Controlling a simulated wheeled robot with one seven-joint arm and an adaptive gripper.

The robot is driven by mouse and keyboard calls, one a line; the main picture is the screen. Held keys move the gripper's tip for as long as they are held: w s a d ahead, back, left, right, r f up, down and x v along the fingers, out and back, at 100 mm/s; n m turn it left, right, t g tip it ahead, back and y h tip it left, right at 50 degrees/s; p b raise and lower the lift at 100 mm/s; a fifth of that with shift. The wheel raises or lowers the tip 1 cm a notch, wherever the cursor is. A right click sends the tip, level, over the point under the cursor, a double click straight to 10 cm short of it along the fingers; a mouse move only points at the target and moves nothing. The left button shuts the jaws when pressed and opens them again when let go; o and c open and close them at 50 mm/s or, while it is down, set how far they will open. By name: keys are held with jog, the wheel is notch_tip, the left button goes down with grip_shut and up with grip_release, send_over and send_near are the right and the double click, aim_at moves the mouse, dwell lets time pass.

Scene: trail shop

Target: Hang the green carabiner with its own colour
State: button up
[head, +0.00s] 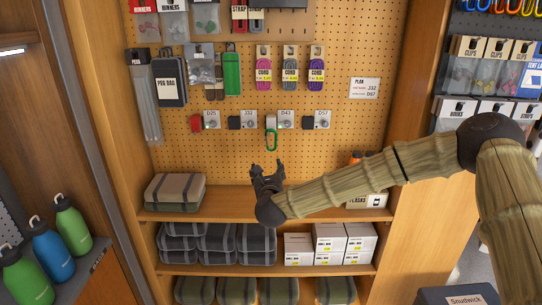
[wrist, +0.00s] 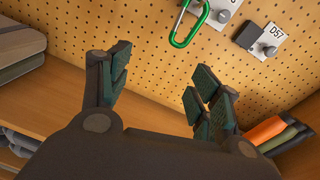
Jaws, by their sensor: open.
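The green carabiner (head: 272,140) hangs at the light-coloured peg block under the label D43 (head: 286,122) on the pegboard. It also shows at the top of the wrist view (wrist: 189,24), its upper end near the frame edge. My gripper (head: 267,166) is open and empty, below the carabiner and apart from it. In the wrist view its two fingers (wrist: 160,82) are spread, with bare shelf and pegboard between them. In the same row are a red block (head: 196,123) at D25, a dark block (head: 234,123) at J32 and a dark block (head: 308,123) at D57.
A sign (head: 364,88) is on the pegboard at right. Cord packs (head: 290,72) hang above the row. A folded grey-tan bundle (head: 174,190) lies on the shelf (head: 225,215) at left. Orange-topped flasks (wrist: 270,132) stand at right. The pegboard below the row is mostly clear.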

notch_tip(320, 180, up, 5)
jog(key=w+d+m+h, duration=0.1)
jog(key=w+m, duration=0.1)
jog(key=m, duration=0.1)
jog(key=shift+t, duration=0.4)
jog(key=shift+w+d+b, duration=0.15)
jog(key=shift+w+b, duration=0.5)
jog(key=shift+w, duration=4.9)
jog(key=shift+b, duration=0.65)
jog(key=c, duration=1)
jog(key=shift+r, duration=0.1)
